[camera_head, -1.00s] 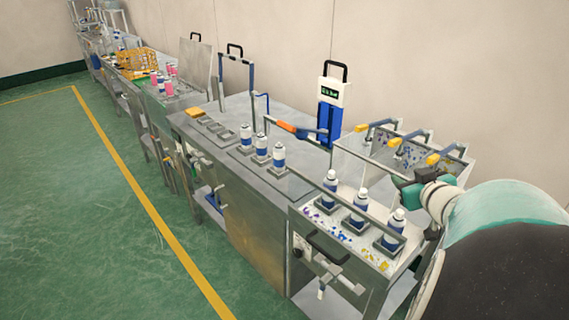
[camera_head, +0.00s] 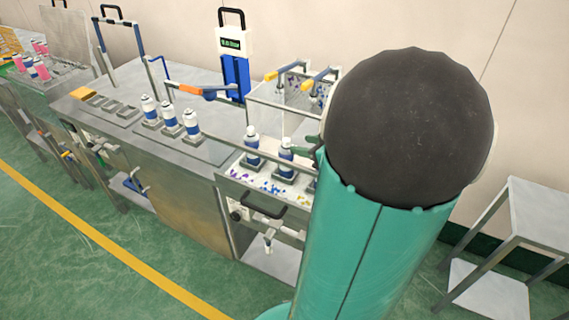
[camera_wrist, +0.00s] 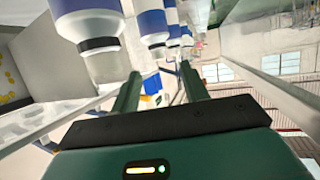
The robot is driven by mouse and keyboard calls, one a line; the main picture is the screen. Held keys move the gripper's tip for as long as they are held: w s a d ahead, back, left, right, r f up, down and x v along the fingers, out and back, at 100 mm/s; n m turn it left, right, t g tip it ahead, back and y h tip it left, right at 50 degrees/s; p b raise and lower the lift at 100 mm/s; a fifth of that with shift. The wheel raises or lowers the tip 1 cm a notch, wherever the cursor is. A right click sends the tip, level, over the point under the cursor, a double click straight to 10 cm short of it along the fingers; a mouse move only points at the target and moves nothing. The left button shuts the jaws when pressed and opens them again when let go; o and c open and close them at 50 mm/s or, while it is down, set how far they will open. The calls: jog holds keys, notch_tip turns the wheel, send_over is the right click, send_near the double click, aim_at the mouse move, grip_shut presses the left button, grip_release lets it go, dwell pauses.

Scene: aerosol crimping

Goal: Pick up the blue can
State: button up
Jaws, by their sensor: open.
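Several white cans with blue bands are in view, and I cannot tell which one is meant. In the head view, a blue-banded can (camera_head: 252,146) and a second one (camera_head: 286,160) stand upright on the nearer tray of coloured bits (camera_head: 262,186). Three more blue-banded cans (camera_head: 170,119) stand in a row on the steel bench. My gripper is mostly hidden behind my arm there. In the wrist view, my gripper (camera_wrist: 160,88) is open, with nothing between its fingers. A large blue-banded can (camera_wrist: 92,28) is close by, above and left of the fingers, with others (camera_wrist: 152,24) behind it.
A clear-walled bin with yellow-tipped clamps (camera_head: 275,98) stands behind the tray. A blue and white display post (camera_head: 234,65) and an orange-handled arm (camera_head: 195,90) rise from the bench. A steel side table (camera_head: 535,215) stands at right. Green floor is open in front.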

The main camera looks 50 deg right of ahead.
aim_at(288, 140)
jog(key=x, duration=0.9)
jog(key=shift+w+r, duration=0.1)
jog(key=shift+w, duration=0.3)
grip_shut()
